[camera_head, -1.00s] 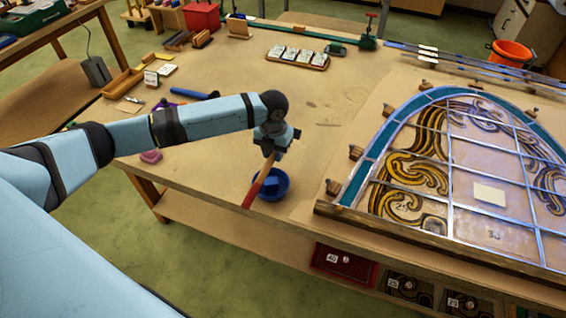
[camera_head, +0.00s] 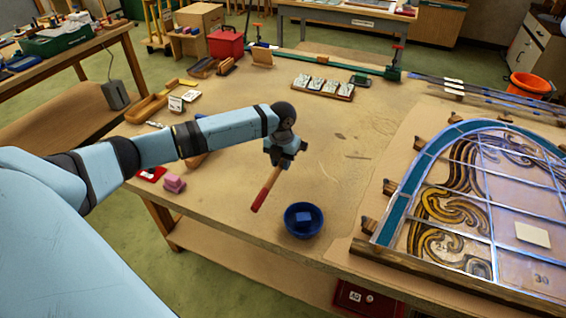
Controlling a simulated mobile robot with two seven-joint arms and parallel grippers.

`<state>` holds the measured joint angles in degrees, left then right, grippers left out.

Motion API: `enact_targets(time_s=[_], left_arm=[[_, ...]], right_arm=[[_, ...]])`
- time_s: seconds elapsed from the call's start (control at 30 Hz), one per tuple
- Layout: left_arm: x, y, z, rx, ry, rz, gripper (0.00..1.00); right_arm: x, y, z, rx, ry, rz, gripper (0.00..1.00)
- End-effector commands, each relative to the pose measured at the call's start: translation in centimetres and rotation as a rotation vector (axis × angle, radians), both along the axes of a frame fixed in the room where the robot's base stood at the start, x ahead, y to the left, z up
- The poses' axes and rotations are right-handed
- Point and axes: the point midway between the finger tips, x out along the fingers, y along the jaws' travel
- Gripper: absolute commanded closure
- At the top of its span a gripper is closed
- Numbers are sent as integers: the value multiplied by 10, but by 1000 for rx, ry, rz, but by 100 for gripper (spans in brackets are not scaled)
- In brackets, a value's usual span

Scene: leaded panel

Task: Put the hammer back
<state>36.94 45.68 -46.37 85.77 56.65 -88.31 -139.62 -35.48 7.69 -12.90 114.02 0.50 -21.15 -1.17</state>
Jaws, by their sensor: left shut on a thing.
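My left gripper (camera_head: 284,156) is shut on the hammer (camera_head: 266,188), above the middle of the workbench. The hammer's wooden handle slants down to the left and ends in a red grip. The gripper hides the hammer's upper end, so I cannot see its head. The red end is to the left of a blue bowl (camera_head: 290,230) and apart from it. My right gripper is not in view.
The leaded panel (camera_head: 398,205) lies on the right of the workbench (camera_head: 340,195), with wooden blocks around its edge. A pink block (camera_head: 174,184) lies near the front left edge. A tray of pale pieces (camera_head: 323,87) and a red box (camera_head: 226,43) stand farther back.

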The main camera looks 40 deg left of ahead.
Motion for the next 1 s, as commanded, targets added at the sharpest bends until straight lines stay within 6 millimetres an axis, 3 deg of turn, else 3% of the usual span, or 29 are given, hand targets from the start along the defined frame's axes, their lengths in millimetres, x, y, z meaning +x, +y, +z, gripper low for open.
enact_targets(time_s=[0.4, 0.7, 0.97, 1.0], left_arm=[[0, 0, -49, 0, -2, 0, 100], [0, 0, -68, 0, -1, 0, 100], [0, 0, -69, 0, -1, 0, 100], [0, 0, -69, 0, -1, 0, 71]], right_arm=[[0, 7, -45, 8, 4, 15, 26], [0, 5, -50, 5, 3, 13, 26], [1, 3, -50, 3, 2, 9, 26], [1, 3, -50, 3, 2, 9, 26]])
